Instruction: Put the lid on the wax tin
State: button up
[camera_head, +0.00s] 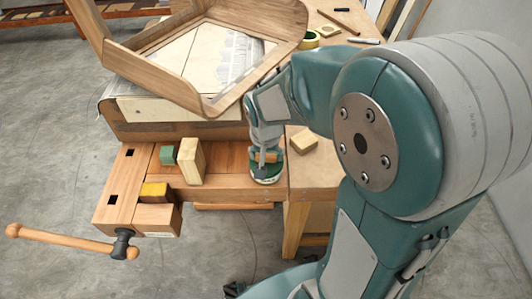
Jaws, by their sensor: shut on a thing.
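My gripper (265,158) points down over the front part of the workbench, right of the upright pale wood block. It is shut on a small orange-brown piece, which looks like the grip of the lid (265,156). Just below it is a round dark green and pale thing, seemingly the wax tin (267,180), on the bench near its front edge. My fingers partly hide both. I cannot tell where lid and tin meet, or whether they touch.
The workbench (225,186) carries an upright pale block (190,162), a green block (167,155), a yellow block (154,192) and a small wood block (303,141). A bent wood frame (205,60) stands behind. A vise handle (60,237) juts out front left. A tape roll (309,40) lies at the back.

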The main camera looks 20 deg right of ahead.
jog(key=shift+f, duration=0.35)
dwell(0.5)
jog(key=o, duration=0.9)
jog(key=shift+c, duration=0.2)
jog(key=shift+r, duration=4.05)
jog(key=s+r+n+t, duration=0.2)
jog(key=s+r, duration=0.2)
jog(key=s, duration=0.3)
jog(key=s+r+n+t, duration=0.2)
jog(key=s+r, duration=0.1)
jog(key=s, duration=0.4)
jog(key=shift+r+n+y, duration=0.3)
jog(key=shift+r+y, duration=0.1)
